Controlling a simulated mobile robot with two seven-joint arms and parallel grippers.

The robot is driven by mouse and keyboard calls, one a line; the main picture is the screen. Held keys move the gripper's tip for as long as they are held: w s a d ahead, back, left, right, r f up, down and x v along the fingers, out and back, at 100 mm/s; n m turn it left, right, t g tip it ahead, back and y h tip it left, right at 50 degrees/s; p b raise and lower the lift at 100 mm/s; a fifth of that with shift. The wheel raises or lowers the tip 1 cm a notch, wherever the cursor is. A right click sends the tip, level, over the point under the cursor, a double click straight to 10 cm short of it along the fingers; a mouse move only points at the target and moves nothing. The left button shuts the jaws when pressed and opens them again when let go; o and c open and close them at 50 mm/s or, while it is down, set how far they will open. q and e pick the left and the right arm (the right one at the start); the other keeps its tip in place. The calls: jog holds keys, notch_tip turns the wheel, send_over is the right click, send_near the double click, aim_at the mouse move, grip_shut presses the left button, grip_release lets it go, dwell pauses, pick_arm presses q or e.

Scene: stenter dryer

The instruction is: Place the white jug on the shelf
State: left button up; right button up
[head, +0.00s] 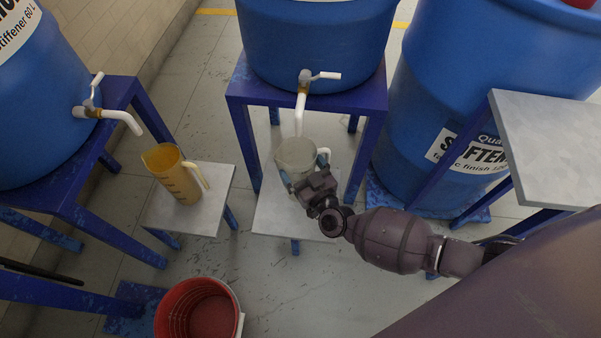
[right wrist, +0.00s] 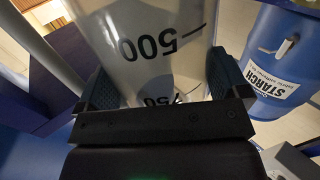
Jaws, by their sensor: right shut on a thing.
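The white jug (head: 297,154) is pale and see-through with a white handle at its right. It is upright below the tap (head: 302,100) of the middle blue drum. My right gripper (head: 307,175) is shut on its near side. In the right wrist view the jug (right wrist: 160,45) fills the space between the fingers, with black marks such as 500. Whether its base touches the low stand (head: 265,215) beneath is hidden. A grey shelf top (head: 550,140) on blue legs is at the right. My left gripper is not in view.
A yellow jug (head: 175,174) stands on another low stand (head: 190,215) at the left. A red bucket (head: 209,310) is on the floor. Blue drums stand left (head: 40,110), middle (head: 315,40) and right (head: 440,100). The shelf top looks empty.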

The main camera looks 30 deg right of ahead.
notch_tip(320, 180, down, 2)
jog(key=shift+s+f+b, duration=0.15)
jog(key=shift+b, duration=0.15)
jog(key=shift+f, duration=0.2)
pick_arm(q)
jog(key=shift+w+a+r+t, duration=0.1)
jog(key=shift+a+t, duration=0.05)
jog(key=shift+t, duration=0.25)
pick_arm(e)
jog(key=shift+r, duration=0.1)
jog(key=shift+f, duration=0.2)
jog(key=o, duration=0.8)
